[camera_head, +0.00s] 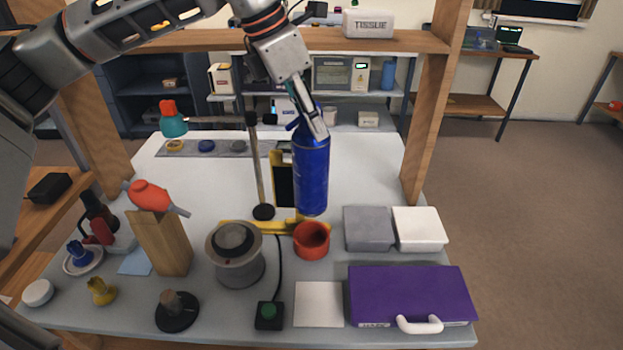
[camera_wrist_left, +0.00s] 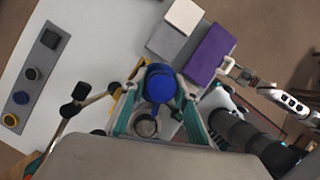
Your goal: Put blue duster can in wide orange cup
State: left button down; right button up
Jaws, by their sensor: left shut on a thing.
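The blue duster can (camera_head: 311,182) hangs roughly upright in my left gripper (camera_head: 312,122), whose fingers are shut on its top. The can's base is just above and behind the wide orange cup's rim in the head view. The orange cup (camera_head: 311,241) stands on the table, open upward, and the can looks apart from it. In the left wrist view the can (camera_wrist_left: 159,84) shows as blue between the green-sided fingers, and the orange cup is hidden. In that view my right gripper (camera_wrist_left: 234,76) appears small at the purple case's side; its jaw state is unclear.
The lens on its grey stand (camera_head: 235,255) is left of the cup. Grey (camera_head: 368,230) and white (camera_head: 420,230) boxes stand right of it, with a purple case (camera_head: 410,296) nearer. A wooden post (camera_head: 435,110) stands at right.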

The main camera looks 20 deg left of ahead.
aim_at(311, 176)
pick_arm(q)
notch_tip(311, 176, down, 13)
jog(key=shift+f+b, duration=0.1)
jog(key=shift+b, duration=0.2)
jog(key=shift+f, duration=0.1)
jog(key=c, duration=1.9)
grip_release()
jog(key=shift+f, duration=0.1)
jog(key=o, duration=0.3)
jog(key=shift+o, duration=0.2)
jog(key=shift+r, duration=0.4)
jog(key=v, duration=1.1)
jog(key=shift+s+a+r, duration=0.1)
jog(key=shift+s+r, duration=0.05)
jog(key=shift+r, duration=0.15)
